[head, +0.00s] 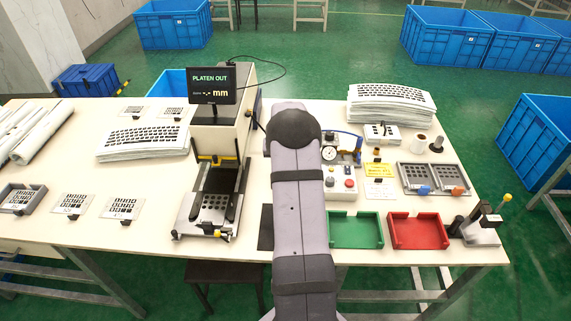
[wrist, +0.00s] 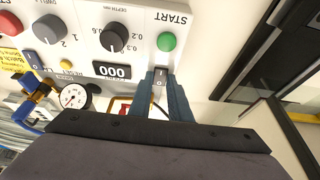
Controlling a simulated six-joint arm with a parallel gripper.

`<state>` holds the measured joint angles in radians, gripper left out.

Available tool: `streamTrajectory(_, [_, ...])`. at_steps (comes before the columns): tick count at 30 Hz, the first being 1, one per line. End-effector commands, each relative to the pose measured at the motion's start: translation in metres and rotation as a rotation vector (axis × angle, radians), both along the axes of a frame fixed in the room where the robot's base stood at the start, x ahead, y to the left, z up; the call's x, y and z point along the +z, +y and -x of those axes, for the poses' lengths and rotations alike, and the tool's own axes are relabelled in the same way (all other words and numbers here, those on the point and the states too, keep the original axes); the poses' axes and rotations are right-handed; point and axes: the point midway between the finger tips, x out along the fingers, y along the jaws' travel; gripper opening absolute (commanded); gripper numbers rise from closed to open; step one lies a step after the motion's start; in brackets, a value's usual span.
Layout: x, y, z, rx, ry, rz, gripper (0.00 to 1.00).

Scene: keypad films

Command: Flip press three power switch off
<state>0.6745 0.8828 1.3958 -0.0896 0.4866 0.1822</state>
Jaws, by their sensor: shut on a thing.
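A white control panel (wrist: 85,45) fills the upper part of the wrist view, with a green START button (wrist: 166,42), a depth knob (wrist: 114,37) and a display reading 000 (wrist: 112,71). Below the START button is a dark switch (wrist: 160,75) with a 0 mark. My gripper (wrist: 163,82) is shut on this switch, one blue-grey finger on each side. Which way the switch is tipped I cannot tell. In the head view my arm hides the gripper and the switch; the panel's box (head: 342,192) shows only in part.
A dial gauge (head: 329,153) with blue tubing stands behind the box. Green (head: 356,246) and red (head: 418,247) trays lie in front. The press (head: 212,205) stands left of my arm, its screen (head: 211,84) reading PLATEN OUT. Another dark rocker (wrist: 33,60) is on the panel's left.

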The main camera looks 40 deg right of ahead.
Motion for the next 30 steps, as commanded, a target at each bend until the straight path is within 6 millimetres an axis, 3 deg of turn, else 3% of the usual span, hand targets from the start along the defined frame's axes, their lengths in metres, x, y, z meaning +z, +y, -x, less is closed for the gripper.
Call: streamTrajectory(30, [0.0029,-0.0065,-0.0057,-0.002,0.173,-0.175,0.00])
